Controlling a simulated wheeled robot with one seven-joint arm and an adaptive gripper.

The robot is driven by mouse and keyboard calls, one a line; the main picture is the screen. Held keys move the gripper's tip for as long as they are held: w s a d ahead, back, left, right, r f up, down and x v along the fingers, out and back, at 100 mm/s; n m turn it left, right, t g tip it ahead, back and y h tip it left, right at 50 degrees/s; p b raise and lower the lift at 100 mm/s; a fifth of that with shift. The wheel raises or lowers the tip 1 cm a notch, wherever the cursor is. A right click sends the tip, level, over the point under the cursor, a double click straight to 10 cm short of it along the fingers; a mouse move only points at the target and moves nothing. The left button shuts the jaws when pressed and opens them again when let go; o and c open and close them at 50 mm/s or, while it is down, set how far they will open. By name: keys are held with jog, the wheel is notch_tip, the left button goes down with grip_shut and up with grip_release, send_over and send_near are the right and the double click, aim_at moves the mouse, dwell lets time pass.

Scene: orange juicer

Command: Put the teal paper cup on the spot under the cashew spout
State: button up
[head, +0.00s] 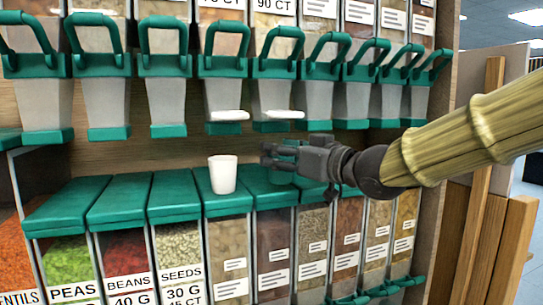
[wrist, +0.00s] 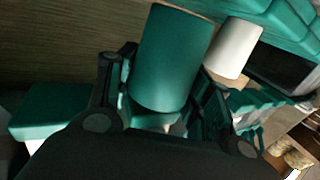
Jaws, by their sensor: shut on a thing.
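My gripper (head: 268,155) is shut on the teal paper cup (wrist: 172,55), which stands between the fingers in the wrist view. In the head view the gripper reaches in from the right, above the green bin lids and below the dispenser row. There the teal cup is hard to tell from the green lids behind the fingers. Two dispensers have white pieces at their spouts, a left one (head: 229,115) and a right one (head: 283,114). The gripper is below the right one. I cannot read which spout is cashew.
A white cup (head: 222,174) stands on a green bin lid just left of my gripper; it also shows in the wrist view (wrist: 235,48). Several dispensers with green handles hang above. The lids further left (head: 120,200) are clear.

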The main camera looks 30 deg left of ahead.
jog(key=p+x, duration=0.1)
jog(key=x, duration=0.1)
jog(key=f+x, duration=0.1)
jog(key=x, duration=0.1)
jog(key=shift+p, duration=0.35)
jog(key=shift+d+f, duration=0.1)
jog(key=shift+f, duration=0.1)
jog(key=shift+s+d, duration=0.1)
jog(key=shift+d, duration=0.15)
jog(key=shift+a+f, duration=0.15)
jog(key=shift+f, duration=0.15)
jog(key=o, duration=0.7)
jog(key=shift+r, duration=0.1)
jog(key=shift+r, duration=0.1)
jog(key=b+v, duration=0.3)
jog(key=v, duration=0.9)
jog(key=shift+b, duration=0.4)
